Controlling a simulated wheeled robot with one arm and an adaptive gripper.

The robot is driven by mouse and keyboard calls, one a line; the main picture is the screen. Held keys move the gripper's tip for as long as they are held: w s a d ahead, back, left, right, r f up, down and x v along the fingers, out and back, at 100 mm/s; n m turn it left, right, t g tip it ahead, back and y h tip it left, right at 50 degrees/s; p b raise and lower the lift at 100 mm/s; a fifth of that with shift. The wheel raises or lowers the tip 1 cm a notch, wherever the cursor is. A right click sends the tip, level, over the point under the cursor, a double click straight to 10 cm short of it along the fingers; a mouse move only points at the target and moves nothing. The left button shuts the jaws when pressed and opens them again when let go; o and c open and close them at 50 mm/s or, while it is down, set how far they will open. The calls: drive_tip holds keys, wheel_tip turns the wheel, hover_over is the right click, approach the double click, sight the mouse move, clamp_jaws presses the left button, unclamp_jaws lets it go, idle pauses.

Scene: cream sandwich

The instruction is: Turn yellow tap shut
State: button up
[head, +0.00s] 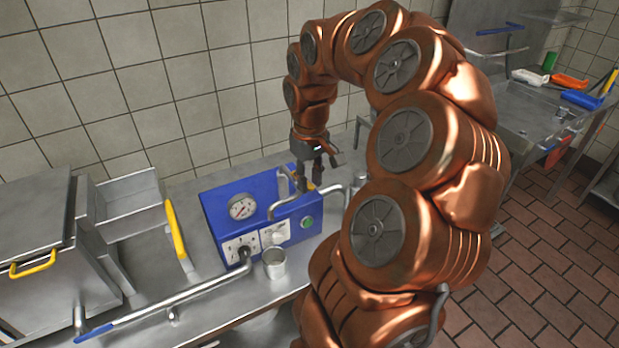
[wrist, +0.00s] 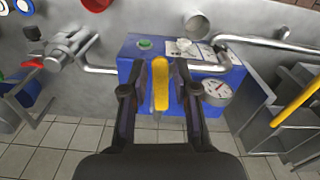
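The yellow tap (wrist: 160,85) is a long lever on the blue box (wrist: 128,50), seen in the middle of the wrist view. It points along my gripper's length and lies between the two fingers. My gripper (wrist: 160,68) is open, with a narrow gap visible on each side of the lever. In the head view my gripper (head: 317,178) points down over the back right of the blue box (head: 213,205), and only a small bit of yellow shows there. The lever's base and any finger contact cannot be made out.
The blue box carries a gauge (head: 242,208), a green button (head: 307,222) and bent steel pipes. A metal cup (head: 274,263) stands in front. A steel pipe with a blue handle (head: 93,333) runs front left. A yellow handle (head: 177,232) is left of the box. The tiled wall is behind.

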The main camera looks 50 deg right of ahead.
clamp_jaws()
drive_tip(key=w+d+n, duration=0.3)
drive_tip(key=d+n, duration=0.3)
drive_tip(key=n, duration=1)
drive_tip(key=shift+w+d, duration=0.2)
drive_tip(key=shift+w, duration=0.2)
drive_tip(key=shift+n, duration=0.3)
drive_tip(key=shift+o, duration=1.9)
unclamp_jaws()
drive_tip(key=shift+r, duration=0.1)
